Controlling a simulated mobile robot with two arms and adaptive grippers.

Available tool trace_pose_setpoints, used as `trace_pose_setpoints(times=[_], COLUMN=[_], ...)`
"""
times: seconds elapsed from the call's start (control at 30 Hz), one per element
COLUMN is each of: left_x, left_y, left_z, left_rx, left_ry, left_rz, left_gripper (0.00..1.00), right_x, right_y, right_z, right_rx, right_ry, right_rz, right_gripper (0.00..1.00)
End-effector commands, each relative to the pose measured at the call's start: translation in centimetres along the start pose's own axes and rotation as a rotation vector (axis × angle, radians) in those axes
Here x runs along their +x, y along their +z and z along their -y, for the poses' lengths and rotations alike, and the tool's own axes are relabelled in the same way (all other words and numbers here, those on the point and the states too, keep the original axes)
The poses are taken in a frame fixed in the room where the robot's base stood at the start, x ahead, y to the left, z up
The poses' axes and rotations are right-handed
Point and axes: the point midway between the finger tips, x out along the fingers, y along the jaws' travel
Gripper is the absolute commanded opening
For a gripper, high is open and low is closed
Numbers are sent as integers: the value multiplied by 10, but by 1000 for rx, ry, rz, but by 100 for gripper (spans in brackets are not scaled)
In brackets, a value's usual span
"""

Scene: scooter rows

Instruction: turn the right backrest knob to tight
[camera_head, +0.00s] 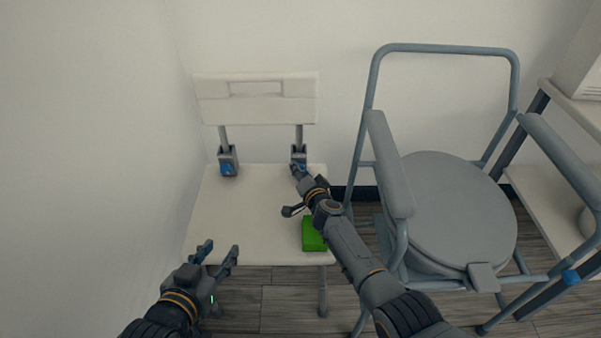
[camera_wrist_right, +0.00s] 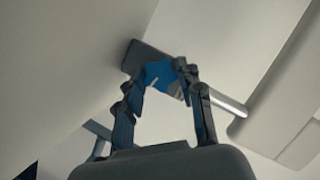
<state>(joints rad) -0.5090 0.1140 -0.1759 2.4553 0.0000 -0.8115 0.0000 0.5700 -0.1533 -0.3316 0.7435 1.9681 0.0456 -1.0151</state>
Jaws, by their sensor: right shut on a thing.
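A white shower chair has a pale seat (camera_head: 245,215) and a backrest (camera_head: 255,112) on two posts in grey brackets. The right backrest knob (camera_wrist_right: 160,74) is blue and star-shaped, with a pale mark on its face. In the head view it is mostly hidden by my right gripper (camera_head: 298,170). In the right wrist view, the fingers of my right gripper (camera_wrist_right: 163,80) are closed around the knob from both sides. The left backrest knob (camera_head: 228,169), also blue, is on the other bracket. My left gripper (camera_head: 219,250) is open and empty at the seat's front edge.
A green block (camera_head: 313,235) lies on the seat's front right, beside my right arm. A grey commode chair (camera_head: 460,210) stands close on the right, with a white shelf (camera_head: 560,200) beyond it. Walls are close at the left and behind.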

Motion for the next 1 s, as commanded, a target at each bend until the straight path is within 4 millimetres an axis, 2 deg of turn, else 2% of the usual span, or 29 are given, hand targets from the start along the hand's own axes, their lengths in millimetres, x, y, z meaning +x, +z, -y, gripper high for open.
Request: trace_pose_setpoints(times=[0.5,0.53,0.6,0.63,1.0], left_x=[1,1,1,1,0], left_y=[-5,-5,-5,-5,-7], left_z=[-1,-1,-1,-1,0], left_rx=[0,0,0,0,0], left_ry=[2,2,2,2,1], left_rz=[-26,-26,-26,-26,-29], left_gripper=[40,40,40,40,40], right_x=[0,0,0,0,0], right_y=[-1,-1,-1,-1,-1], right_z=[0,0,0,0,0], right_rx=[19,19,19,18,7], right_ry=[-6,-6,-6,-6,-1], right_rz=[-2,-2,-2,-2,-2], right_gripper=[5,43,57,60,60])
